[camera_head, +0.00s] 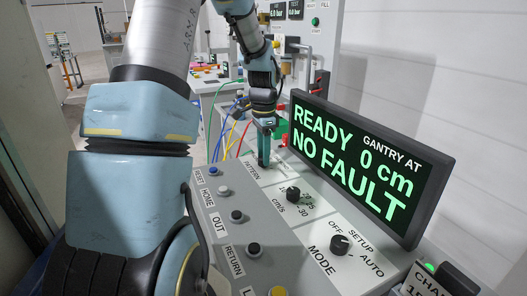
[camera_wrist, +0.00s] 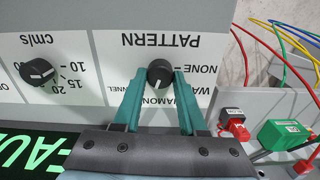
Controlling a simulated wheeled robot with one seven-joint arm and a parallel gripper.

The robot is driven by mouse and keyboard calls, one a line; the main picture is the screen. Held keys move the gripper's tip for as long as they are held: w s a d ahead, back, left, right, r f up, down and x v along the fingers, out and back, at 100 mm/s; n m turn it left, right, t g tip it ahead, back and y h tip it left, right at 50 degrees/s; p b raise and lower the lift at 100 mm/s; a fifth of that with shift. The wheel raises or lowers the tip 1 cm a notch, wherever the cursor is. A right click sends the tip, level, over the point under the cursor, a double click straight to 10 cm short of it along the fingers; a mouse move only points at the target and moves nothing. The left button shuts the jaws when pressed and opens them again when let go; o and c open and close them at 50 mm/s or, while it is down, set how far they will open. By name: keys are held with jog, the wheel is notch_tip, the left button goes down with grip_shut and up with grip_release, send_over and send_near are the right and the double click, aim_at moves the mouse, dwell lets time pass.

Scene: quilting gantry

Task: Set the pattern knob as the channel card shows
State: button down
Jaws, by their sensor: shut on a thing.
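The black pattern knob (camera_wrist: 161,73) sits under the PATTERN lettering, which appears upside down in the wrist view. My gripper (camera_wrist: 157,74) has its two teal fingers around the knob, shut on it. The knob's white pointer mark points toward the bottom of that picture, slightly left. NONE reads clearly at right; the other pattern labels are partly covered by the fingers. In the head view my gripper (camera_head: 263,160) stands down on the panel and hides the knob. A sign (camera_head: 428,281) starting "CHAN" is cut off at the lower right; its full text is not visible.
The grey panel also carries a cm/s knob (camera_head: 292,194), a mode knob (camera_head: 340,244) and several push buttons along its left side. The display (camera_head: 365,165) stands behind and reads READY, NO FAULT, gantry at 0 cm. Coloured cables (camera_wrist: 285,65) and connectors lie beside the panel.

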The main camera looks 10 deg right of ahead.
jog(key=m+p, duration=0.2)
jog(key=m, duration=0.3)
dwell(0.6)
jog(key=shift+c, duration=2.3)
grip_release()
jog(key=shift+r, duration=0.1)
notch_tip(320, 180, up, 11)
jog(key=b, duration=0.2)
jog(key=shift+f, duration=0.2)
jog(key=s+a+f+n, duration=0.2)
jog(key=s+a+n, duration=0.2)
jog(key=s+n, duration=0.1)
jog(key=s+a+f+n+t, duration=0.1)
jog(key=s+a+f+n, duration=0.2)
jog(key=s+a+n, duration=0.2)
jog(key=s+a+f+n, duration=0.3)
jog(key=s+n, duration=0.3)
jog(key=n, duration=0.3)
jog(key=shift+s+a+t, duration=0.15)
jog(key=shift+a+t, duration=0.15)
jog(key=shift+a, duration=0.55)
